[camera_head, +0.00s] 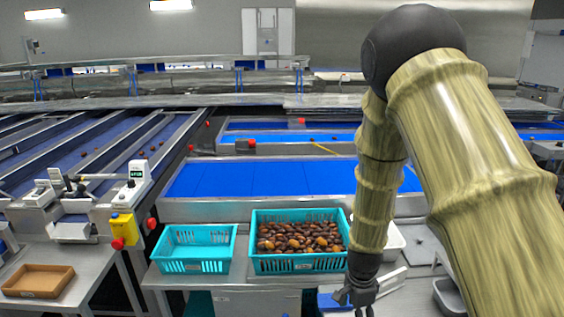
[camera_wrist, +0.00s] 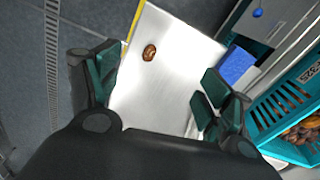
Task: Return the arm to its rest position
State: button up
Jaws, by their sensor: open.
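My gripper (camera_head: 356,296) hangs low at the front right of the steel stand in the head view, below the end of my arm. In the wrist view its two fingers (camera_wrist: 160,88) stand wide apart with nothing between them that they touch. A single brown date (camera_wrist: 149,52) lies on a pale metal surface (camera_wrist: 165,75) beyond the fingers, apart from them. My arm covers the right part of the head view and hides some of the benches behind it.
A teal crate full of dates (camera_head: 299,264) stands beside my gripper, with an empty teal crate (camera_head: 195,266) left of it. A white tub (camera_head: 395,243) is partly hidden behind my arm. A blue block (camera_wrist: 236,65) lies near the fingers. A brown tray (camera_head: 38,281) sits far left.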

jog(key=s+d+f+n+b, duration=0.35)
jog(key=s+f+n, duration=0.35)
jog(key=s+f, duration=1.05)
jog(key=s+a+f+n+b, duration=0.1)
jog(key=s+f+n+b, duration=0.4)
jog(key=s+f, duration=0.6)
jog(key=s+n, duration=0.2)
jog(key=s, duration=0.2)
jog(key=shift+s+f+n, duration=0.25)
jog(key=shift+n, duration=0.15)
jog(key=shift+a, duration=0.1)
